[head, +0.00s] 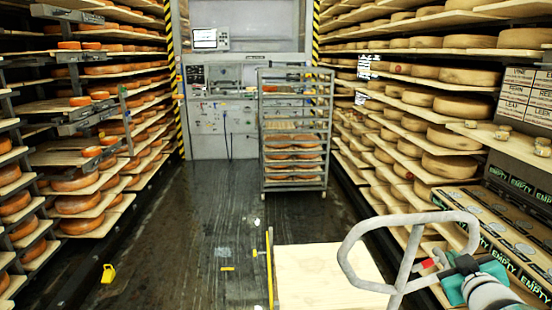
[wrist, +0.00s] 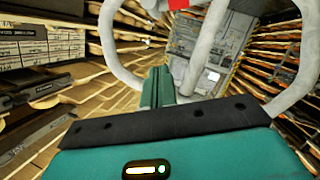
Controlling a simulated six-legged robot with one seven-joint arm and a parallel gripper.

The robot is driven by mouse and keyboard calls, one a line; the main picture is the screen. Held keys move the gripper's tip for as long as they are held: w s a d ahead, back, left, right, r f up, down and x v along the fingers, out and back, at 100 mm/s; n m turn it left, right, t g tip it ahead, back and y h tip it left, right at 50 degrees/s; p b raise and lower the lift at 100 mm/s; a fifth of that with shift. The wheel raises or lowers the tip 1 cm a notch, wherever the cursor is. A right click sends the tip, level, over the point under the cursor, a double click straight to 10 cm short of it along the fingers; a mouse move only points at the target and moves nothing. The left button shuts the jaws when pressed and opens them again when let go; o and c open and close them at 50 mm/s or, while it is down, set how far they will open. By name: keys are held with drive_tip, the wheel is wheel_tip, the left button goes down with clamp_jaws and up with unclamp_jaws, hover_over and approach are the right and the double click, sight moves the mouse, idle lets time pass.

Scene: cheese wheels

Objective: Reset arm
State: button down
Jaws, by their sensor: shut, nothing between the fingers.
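My gripper (wrist: 158,88) shows in the wrist view with its two teal fingers together and nothing between them. In the head view my gripper's teal body is at the lower right, partly hidden by a grey tube handle (head: 353,240). The handle's grey tubes (wrist: 112,45) also cross the wrist view close beyond the fingers. I cannot tell whether the fingers touch the tubes. A small red part (head: 428,263) shows beside the handle in the head view.
A wooden board (head: 315,280) lies at the lower middle, by the handle. Shelves of cheese wheels line both sides. A grey rack (head: 296,130) stands at the back. The dark floor (head: 190,225) is mostly clear, with a small yellow object (head: 107,273) at left.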

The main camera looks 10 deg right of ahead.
drive_tip(key=a+m+g+y, duration=0.1)
drive_tip(key=a+m+g, duration=0.25)
drive_tip(key=a, duration=1.25)
drive_tip(key=s+a+f+n+g+y, duration=0.1)
drive_tip(key=s+a+g+y, duration=0.1)
drive_tip(key=s+a, duration=0.3)
drive_tip(key=s+a+f+n+g+y, duration=0.1)
drive_tip(key=s+a, duration=0.4)
drive_tip(key=a, duration=0.5)
drive_tip(key=shift+a+f+g+y, duration=0.15)
drive_tip(key=shift+f+g+y, duration=0.35)
drive_tip(key=shift+g+y, duration=0.5)
